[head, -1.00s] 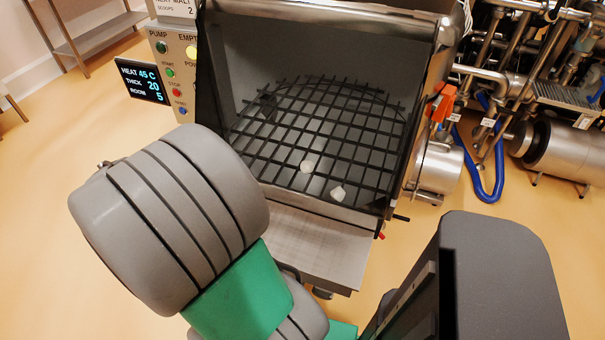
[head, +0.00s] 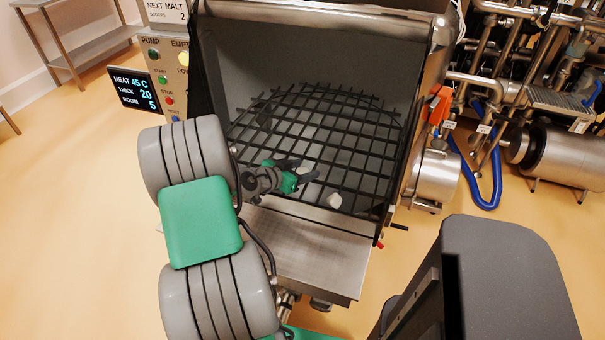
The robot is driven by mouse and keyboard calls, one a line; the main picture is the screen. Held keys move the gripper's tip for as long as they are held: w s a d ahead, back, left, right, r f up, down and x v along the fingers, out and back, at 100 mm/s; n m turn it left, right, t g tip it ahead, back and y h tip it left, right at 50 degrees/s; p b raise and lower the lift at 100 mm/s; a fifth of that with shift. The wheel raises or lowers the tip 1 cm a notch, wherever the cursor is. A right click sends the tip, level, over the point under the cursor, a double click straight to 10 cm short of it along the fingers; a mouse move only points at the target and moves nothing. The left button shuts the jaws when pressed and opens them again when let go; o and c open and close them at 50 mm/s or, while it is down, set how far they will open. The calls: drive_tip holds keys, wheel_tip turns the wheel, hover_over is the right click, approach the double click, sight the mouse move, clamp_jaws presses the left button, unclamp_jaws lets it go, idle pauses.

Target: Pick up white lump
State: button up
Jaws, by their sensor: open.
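One white lump (head: 335,200) lies on the black grid (head: 338,150) inside the steel hopper, near its front edge. My gripper (head: 301,170) is open over the front part of the grid, to the left of and a little behind this lump. A second white lump, seen earlier on the grid, is now mostly or wholly hidden around my fingers. I cannot tell whether the fingers touch it or how high they are above the grid.
The hopper's steel side walls and front lip (head: 310,216) surround the grid. A steel shelf (head: 305,250) juts out in front. A control panel (head: 165,75) with buttons stands at the left, and an orange part (head: 440,104) sits at the right. The grid's back is clear.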

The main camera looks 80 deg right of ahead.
sight(303, 169)
drive_tip(key=shift+c, duration=0.5)
clamp_jaws()
drive_tip(key=shift+r, duration=0.1)
drive_tip(key=shift+r, duration=0.25)
wheel_tip(303, 169, up, 3)
drive_tip(key=shift+f, duration=0.15)
drive_tip(key=w+a+r, duration=0.3)
drive_tip(key=w+r, duration=0.6)
drive_tip(key=w, duration=0.4)
drive_tip(key=shift+w+r+b, duration=0.3)
drive_tip(key=shift+w, duration=0.1)
drive_tip(key=shift+a, duration=0.15)
